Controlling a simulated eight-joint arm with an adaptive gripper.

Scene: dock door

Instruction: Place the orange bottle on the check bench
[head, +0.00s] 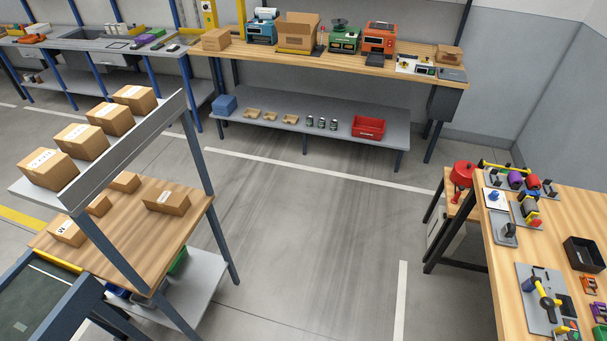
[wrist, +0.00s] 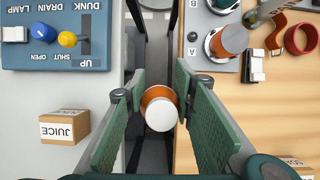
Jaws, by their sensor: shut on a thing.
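The orange bottle (wrist: 157,94) with a white cap (wrist: 161,114) is between the two green finger pads of my gripper (wrist: 160,108) in the wrist view. My gripper is shut on it, and I look down on its cap. The bottle is over the dark gap between a pale surface on the left and a wooden bench top (wrist: 276,115) on the right. No label shows which bench is the check bench. My gripper and the bottle do not show in the head view.
In the wrist view, a blue control panel (wrist: 30,56) and a juice box (wrist: 65,127) are on the left. A grey fixture (wrist: 205,50) marked A and B stands on the right. The head view shows a packing bench (head: 350,57), a carton rack (head: 125,200) and open floor (head: 300,220).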

